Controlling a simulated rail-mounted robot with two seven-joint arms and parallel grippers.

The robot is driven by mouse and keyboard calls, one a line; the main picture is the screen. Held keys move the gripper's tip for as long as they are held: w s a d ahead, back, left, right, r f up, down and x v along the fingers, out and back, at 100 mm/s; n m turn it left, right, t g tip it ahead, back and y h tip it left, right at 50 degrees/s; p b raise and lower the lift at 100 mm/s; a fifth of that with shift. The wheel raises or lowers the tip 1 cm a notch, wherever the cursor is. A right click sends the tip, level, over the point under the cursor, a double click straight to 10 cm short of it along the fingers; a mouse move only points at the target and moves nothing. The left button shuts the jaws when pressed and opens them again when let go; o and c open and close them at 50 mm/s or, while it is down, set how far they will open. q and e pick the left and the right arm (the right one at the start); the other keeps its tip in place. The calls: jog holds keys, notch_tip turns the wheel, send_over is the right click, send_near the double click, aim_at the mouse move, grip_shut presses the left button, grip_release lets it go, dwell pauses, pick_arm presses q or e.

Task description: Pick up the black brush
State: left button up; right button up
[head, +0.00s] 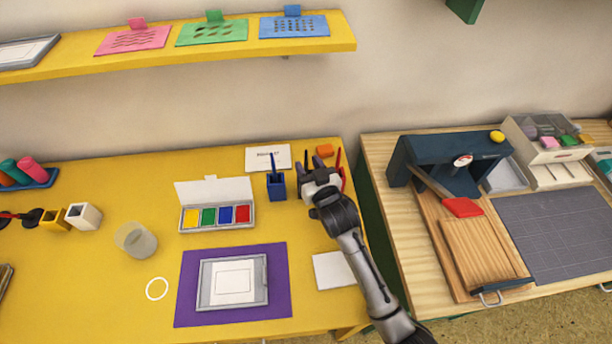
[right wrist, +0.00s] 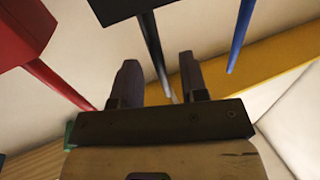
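The black brush (right wrist: 154,45) shows in the right wrist view as a thin dark stick coming out of a black holder (right wrist: 125,8). Its tip lies in the gap between the two fingers of my right gripper (right wrist: 160,80). The fingers are apart, with space around the brush; I cannot tell whether the brush is fully between them or behind. My left gripper is not in view.
A blue cup (head: 276,188) with a blue brush (head: 272,162) stands just left of my gripper. A red brush (head: 338,158) stands just right of it. A paint box (head: 217,205), a purple mat (head: 190,305) and a white pad (head: 333,270) lie nearer the front.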

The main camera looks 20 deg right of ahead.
jog(key=shift+w, duration=0.8)
grip_shut()
